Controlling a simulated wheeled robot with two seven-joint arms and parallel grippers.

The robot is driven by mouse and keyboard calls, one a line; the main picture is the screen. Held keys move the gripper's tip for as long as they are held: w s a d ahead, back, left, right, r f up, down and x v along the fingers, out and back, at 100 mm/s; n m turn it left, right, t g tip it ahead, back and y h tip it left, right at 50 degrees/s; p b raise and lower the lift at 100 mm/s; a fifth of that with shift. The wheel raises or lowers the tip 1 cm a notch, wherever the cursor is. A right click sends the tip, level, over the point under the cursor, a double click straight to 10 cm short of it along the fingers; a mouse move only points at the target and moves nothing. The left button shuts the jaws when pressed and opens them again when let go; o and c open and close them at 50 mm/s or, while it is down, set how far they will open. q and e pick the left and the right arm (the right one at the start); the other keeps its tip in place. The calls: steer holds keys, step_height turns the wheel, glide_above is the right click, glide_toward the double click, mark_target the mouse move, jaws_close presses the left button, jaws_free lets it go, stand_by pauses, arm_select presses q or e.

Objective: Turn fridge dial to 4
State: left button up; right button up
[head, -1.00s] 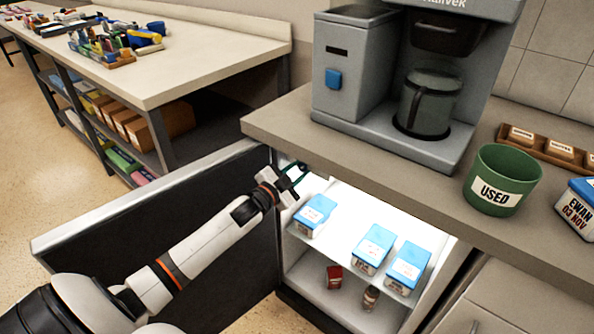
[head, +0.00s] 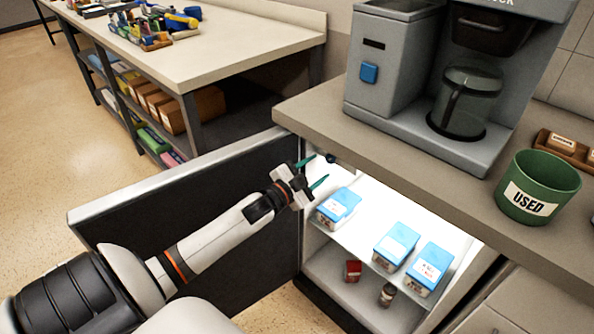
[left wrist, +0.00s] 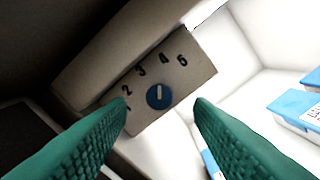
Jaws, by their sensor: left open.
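The fridge dial (left wrist: 159,96) is a round blue knob with a white mark on a beige panel (left wrist: 190,72) in the left wrist view. The panel is tilted and has a row of numbers around the dial. The white mark points up in the picture, roughly toward the 3 and 4; I cannot tell exactly which. My left gripper (head: 313,172) is open at the top of the open fridge (head: 345,270), under the counter. Its green fingers (left wrist: 160,125) stand on either side of the dial in view, apparently short of it. My right gripper is not in view.
The fridge door (head: 190,195) stands open to the left, behind my left arm. Blue-topped cartons (head: 397,243) stand on the fridge shelf, with a red item (head: 353,270) below. The counter above holds a coffee machine (head: 390,100) and a green cup (head: 540,185).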

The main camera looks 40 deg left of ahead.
arm_select(q)
steer(key=s, duration=0.8)
steer(key=shift+a, duration=0.3)
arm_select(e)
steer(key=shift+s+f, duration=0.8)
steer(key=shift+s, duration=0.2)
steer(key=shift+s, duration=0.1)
